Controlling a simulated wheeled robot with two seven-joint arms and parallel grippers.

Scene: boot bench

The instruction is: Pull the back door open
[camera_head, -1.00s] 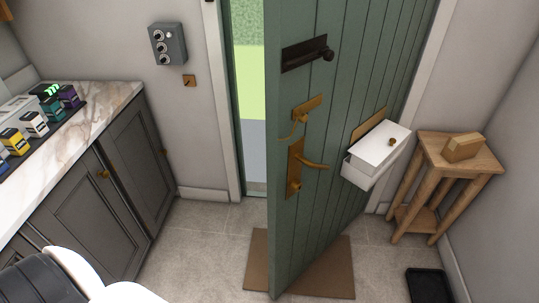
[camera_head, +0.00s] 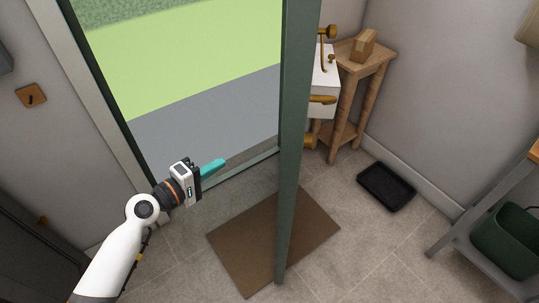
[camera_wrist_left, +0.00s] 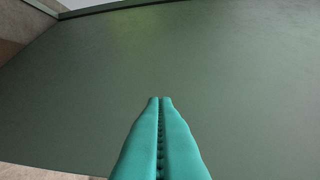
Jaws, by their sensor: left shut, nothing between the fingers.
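The green back door (camera_head: 293,140) stands open and shows nearly edge-on in the head view, with grass and grey paving visible through the doorway on its left. Its brass lever handle (camera_head: 322,99) sticks out on the right side. My left gripper (camera_head: 222,163) is left of the door, in the doorway, with its teal fingers shut and empty, pointing toward the door. In the left wrist view the closed fingers (camera_wrist_left: 160,100) face a broad green door surface (camera_wrist_left: 150,60); I cannot tell whether they touch it. My right gripper is out of view.
A brown mat (camera_head: 250,240) lies under the door. A wooden stand (camera_head: 348,100) holding a small box (camera_head: 364,45) is behind the door at right. A black tray (camera_head: 386,186) lies on the tiles, and a bench (camera_head: 470,225) with a green bin (camera_head: 508,243) is at far right.

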